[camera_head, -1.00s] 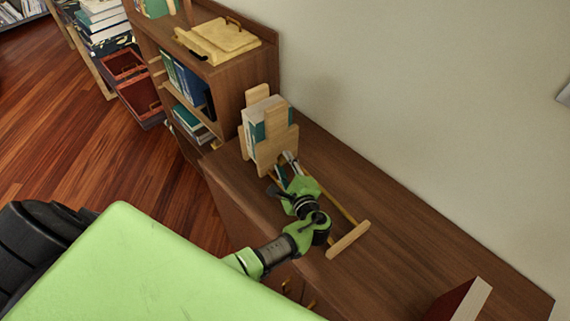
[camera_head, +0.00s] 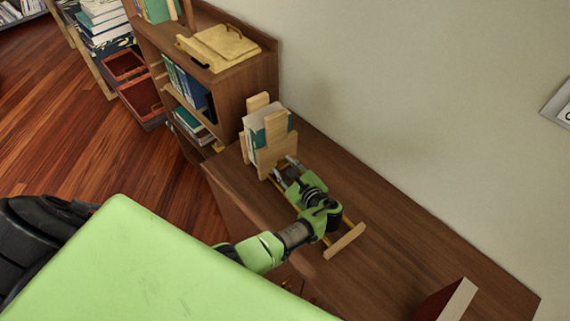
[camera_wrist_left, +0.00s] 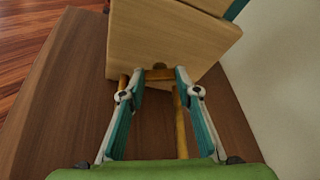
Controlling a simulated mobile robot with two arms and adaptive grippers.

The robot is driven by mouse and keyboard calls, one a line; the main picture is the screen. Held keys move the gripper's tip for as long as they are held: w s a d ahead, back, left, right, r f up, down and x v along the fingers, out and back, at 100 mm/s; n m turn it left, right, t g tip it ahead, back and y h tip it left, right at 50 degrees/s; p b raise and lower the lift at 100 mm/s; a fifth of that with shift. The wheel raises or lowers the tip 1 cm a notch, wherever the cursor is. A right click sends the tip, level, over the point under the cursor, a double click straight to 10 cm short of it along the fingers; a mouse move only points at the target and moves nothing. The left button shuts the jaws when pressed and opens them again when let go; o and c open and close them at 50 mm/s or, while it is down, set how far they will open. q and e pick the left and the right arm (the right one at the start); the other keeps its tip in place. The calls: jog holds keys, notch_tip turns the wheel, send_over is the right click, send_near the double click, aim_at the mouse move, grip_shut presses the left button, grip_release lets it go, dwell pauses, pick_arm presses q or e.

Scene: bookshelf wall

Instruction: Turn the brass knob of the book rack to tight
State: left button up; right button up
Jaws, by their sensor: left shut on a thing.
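The wooden book rack (camera_head: 278,143) stands on the brown cabinet top and holds upright books (camera_head: 265,126) between its wooden ends. Its rails run toward a crossbar (camera_head: 344,241) at the near end. In the left wrist view the brass knob (camera_wrist_left: 160,72) sits low on the near face of the rack's end board (camera_wrist_left: 170,40). My left gripper (camera_head: 285,168) is at that board, and its two fingers (camera_wrist_left: 160,76) are on either side of the knob, shut on it. The knob is too small to make out in the head view. My right gripper is out of view.
The wall (camera_head: 400,110) runs along the right. The cabinet top (camera_head: 420,245) between is clear.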

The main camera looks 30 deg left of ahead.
pick_arm(q)
jog(key=shift+w+d+r+m+g, duration=0.15)
jog(key=shift+m+g, duration=0.45)
jog(key=shift+m, duration=0.3)
jog(key=shift+m+g+y, duration=0.4)
jog(key=shift+m+g, duration=0.2)
jog(key=shift+m, duration=0.2)
jog(key=o, duration=0.8)
jog(key=shift+o, duration=0.2)
notch_tip(320, 180, up, 10)
jog(key=shift+f, duration=0.1)
